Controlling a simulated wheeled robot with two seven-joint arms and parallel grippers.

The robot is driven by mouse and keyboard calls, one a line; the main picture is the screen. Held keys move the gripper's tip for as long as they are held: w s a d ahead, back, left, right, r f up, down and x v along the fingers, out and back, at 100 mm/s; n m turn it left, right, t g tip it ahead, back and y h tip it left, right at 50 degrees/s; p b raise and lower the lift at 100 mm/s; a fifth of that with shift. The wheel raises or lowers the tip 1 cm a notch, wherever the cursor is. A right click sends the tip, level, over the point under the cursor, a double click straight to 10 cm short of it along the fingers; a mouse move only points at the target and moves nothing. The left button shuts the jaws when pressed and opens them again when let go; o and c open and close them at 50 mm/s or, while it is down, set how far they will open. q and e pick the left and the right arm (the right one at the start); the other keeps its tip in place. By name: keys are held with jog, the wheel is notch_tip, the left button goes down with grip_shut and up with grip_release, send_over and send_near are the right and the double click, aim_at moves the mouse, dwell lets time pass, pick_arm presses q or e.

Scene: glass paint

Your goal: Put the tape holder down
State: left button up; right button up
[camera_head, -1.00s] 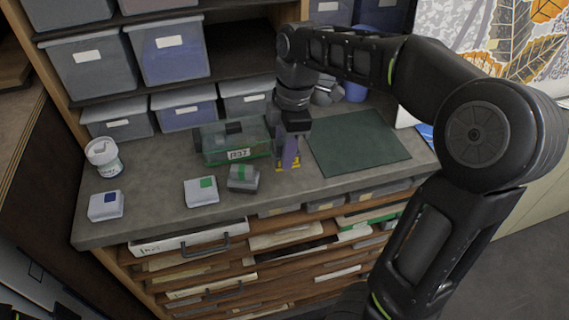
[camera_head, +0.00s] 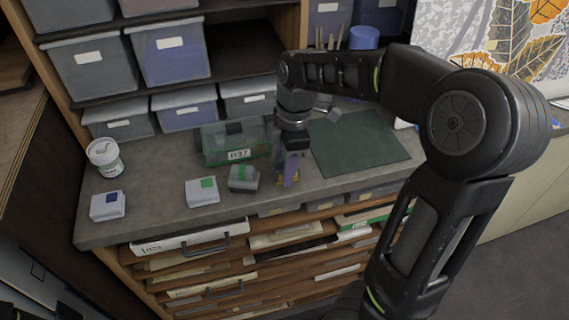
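The tape holder (camera_head: 291,172), a small purple piece with yellow at its bottom, is under my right gripper (camera_head: 290,158) near the counter's front edge. My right gripper points down from above and appears shut on the holder's upper part. The fingers are small and partly blend with the holder. The holder looks upright, its bottom at or just above the grey counter (camera_head: 160,185); I cannot tell if it touches. My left gripper does not show.
A green see-through box (camera_head: 222,148) stands behind left. A grey block with green top (camera_head: 243,179) is close left. Two white boxes (camera_head: 202,192) (camera_head: 107,206) and a white jar (camera_head: 105,158) are further left. A dark green mat (camera_head: 360,145) lies to the right.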

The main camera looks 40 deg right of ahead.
jog(key=shift+o, duration=0.8)
jog(key=shift+f, duration=0.2)
jog(key=r, duration=0.2)
jog(key=r+b, duration=0.1)
jog(key=r, duration=0.1)
jog(key=d+r, duration=0.1)
jog(key=r, duration=0.1)
jog(key=shift+s+r+b, duration=0.15)
jog(key=shift+r+b, duration=0.25)
jog(key=shift+r, duration=0.5)
